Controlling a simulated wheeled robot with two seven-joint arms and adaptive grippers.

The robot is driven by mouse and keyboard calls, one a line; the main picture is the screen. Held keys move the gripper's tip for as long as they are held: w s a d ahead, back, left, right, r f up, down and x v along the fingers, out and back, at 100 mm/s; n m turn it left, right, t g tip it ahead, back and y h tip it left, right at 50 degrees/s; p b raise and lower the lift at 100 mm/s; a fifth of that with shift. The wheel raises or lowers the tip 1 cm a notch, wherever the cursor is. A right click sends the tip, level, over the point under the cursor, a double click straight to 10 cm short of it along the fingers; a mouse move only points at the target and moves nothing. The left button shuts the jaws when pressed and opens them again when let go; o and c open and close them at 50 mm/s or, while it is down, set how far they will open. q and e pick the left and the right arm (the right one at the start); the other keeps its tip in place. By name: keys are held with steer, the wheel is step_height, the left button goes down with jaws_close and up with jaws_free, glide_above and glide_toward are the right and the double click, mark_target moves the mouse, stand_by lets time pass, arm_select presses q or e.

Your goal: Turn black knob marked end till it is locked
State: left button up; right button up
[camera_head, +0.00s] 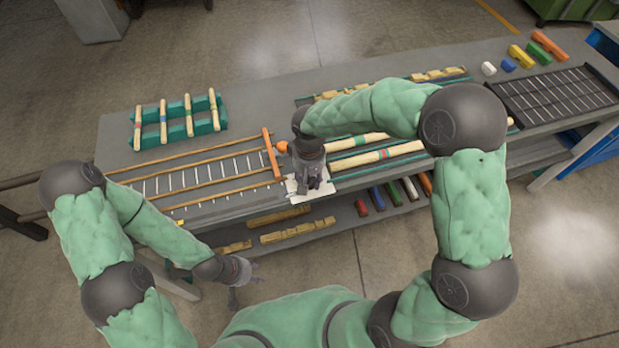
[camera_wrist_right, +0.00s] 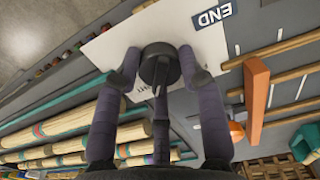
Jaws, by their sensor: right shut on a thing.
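In the head view the right gripper (camera_head: 311,188) reaches down over the white plate (camera_head: 297,190) and hides the knob. I cannot tell from the picture whether the knob is locked. My left gripper (camera_head: 243,284) hangs in front of the bench, its fingers apart and empty.
An orange bar (camera_head: 271,155) stands just left of the plate, by the wooden rails (camera_head: 200,167). Striped turned pieces (camera_head: 376,155) lie right of the plate. A green rack (camera_head: 178,130) with several spindles and a dark slotted tray (camera_head: 553,98) stand on the bench (camera_head: 250,102).

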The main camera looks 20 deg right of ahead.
steer(key=shift+w+a+m, duration=0.1)
steer(key=shift+m, duration=1)
steer(key=shift+w, duration=0.1)
steer(key=o, duration=1.1)
steer(key=shift+o, duration=0.2)
step_height(320, 180, up, 12)
